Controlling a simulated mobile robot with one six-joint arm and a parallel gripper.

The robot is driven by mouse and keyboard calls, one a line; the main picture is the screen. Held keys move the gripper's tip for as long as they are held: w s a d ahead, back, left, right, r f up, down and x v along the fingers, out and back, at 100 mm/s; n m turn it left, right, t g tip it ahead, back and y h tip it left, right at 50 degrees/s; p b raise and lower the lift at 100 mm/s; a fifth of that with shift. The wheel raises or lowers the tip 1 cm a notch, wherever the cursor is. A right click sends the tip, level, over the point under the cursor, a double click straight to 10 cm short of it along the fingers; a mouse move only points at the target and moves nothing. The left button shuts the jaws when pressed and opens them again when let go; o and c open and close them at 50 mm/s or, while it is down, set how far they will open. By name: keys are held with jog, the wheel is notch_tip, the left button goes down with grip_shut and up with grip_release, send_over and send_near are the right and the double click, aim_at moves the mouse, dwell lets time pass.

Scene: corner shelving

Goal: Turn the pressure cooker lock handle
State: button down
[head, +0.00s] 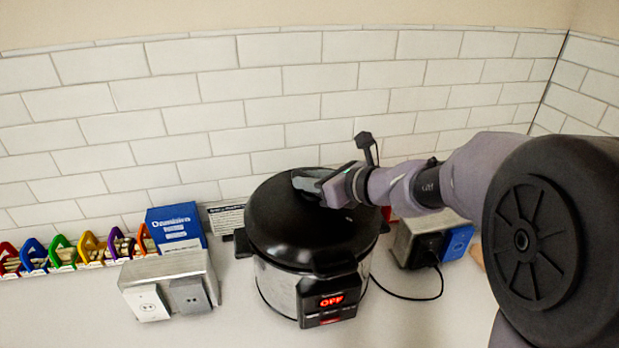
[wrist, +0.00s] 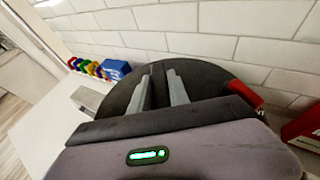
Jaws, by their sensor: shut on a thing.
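The pressure cooker (head: 285,270) stands on the counter, a silver pot with a round black lid (head: 270,225) and a front panel with a red "OFF" display (head: 331,301). My gripper (head: 304,183) is over the top of the lid, coming in from the right. In the wrist view its two grey fingers (wrist: 159,88) reach down onto the dark lid (wrist: 118,80), with a narrow dark part, seemingly the lock handle (wrist: 158,84), between them. The gripper is shut on this part. The handle's shape and exact angle are hard to tell, black on black and mostly covered by the fingers.
A metal outlet box (head: 170,285) and a blue box (head: 176,228) stand left of the cooker, beside a row of coloured holders (head: 62,252). Another outlet box (head: 415,243) with a cable is on the right. A white tiled wall (head: 260,90) is close behind. The front left counter is clear.

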jog(key=n+g+y+p, duration=0.2)
jog(key=p, duration=0.1)
jog(key=shift+r+n, duration=0.25)
jog(key=shift+n, duration=0.15)
jog(key=n+g+y+p, duration=0.1)
jog(key=g+p, duration=0.1)
jog(key=n+g+p, duration=0.2)
jog(key=shift+s+a+n+y, duration=0.1)
jog(key=shift+s+n+y, duration=0.1)
jog(key=shift+n+y, duration=0.15)
jog(key=n+g+p, duration=0.4)
jog(key=g+p, duration=0.1)
jog(key=shift+s+f, duration=0.1)
jog(key=shift+s, duration=0.1)
jog(key=shift+n+g+p, duration=0.45)
jog(key=shift+g+p, duration=0.1)
jog(key=shift+g, duration=0.05)
jog(key=shift+f, duration=0.1)
jog(key=shift+s, duration=0.1)
jog(key=c, duration=1.2)
grip_release()
jog(key=shift+c, duration=0.2)
